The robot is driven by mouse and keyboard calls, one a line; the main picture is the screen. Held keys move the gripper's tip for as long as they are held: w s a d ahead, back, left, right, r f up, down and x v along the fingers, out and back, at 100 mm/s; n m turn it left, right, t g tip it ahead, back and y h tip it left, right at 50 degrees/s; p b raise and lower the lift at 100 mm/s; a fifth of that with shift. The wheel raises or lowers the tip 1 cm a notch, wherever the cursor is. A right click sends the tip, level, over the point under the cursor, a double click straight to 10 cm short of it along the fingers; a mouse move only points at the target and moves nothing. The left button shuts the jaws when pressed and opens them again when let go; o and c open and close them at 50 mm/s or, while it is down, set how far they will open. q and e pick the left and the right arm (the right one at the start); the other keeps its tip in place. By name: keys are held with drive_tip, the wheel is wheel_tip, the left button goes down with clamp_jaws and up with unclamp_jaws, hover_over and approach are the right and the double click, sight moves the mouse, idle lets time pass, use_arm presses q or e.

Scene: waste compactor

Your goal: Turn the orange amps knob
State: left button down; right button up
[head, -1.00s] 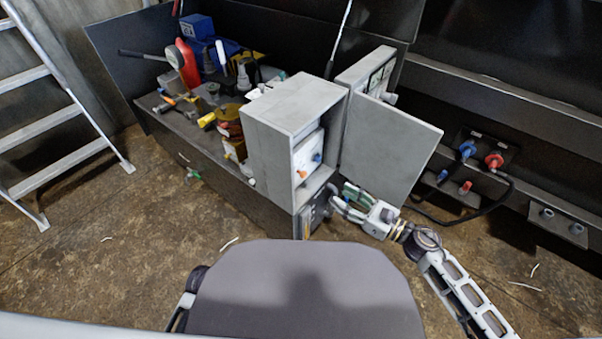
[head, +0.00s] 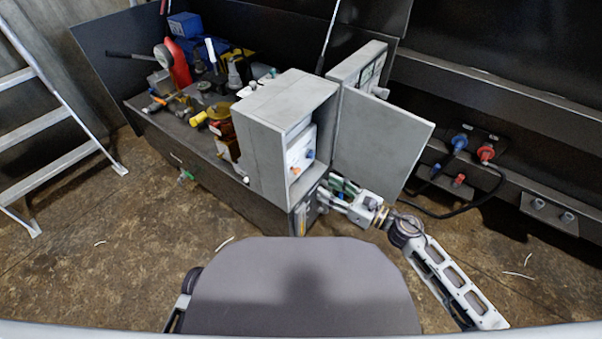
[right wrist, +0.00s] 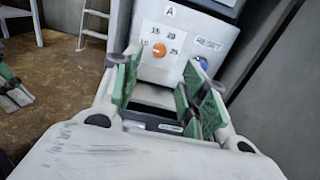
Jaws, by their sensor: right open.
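The orange amps knob (right wrist: 159,51) is on the white panel inside the open grey box, ringed by the numbers 10, 15, 20 and 25. In the head view the knob (head: 295,171) shows small at the box opening. My right gripper (right wrist: 164,66) is open and empty, its green-padded fingers pointing at the panel, the knob showing between the fingertips but beyond them. In the head view the right gripper (head: 337,192) is at the lower right of the box, below the door. Green pads, seemingly of my left gripper (right wrist: 14,88), show at the left edge of the right wrist view; their opening is unclear.
A blue RESET knob (right wrist: 202,63) sits right of the orange one. The box door (head: 380,135) stands open to the right, above my right arm. Tools crowd the dark bench (head: 190,155) left of the box. A ladder (head: 50,130) stands at far left.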

sight(299, 172)
use_arm(q)
drive_tip(key=shift+d+f+b, duration=0.2)
drive_tip(key=shift+f+b, duration=0.1)
drive_tip(key=shift+f, duration=0.45)
use_arm(e)
drive_tip(key=shift+x, duration=5.35)
clamp_jaws()
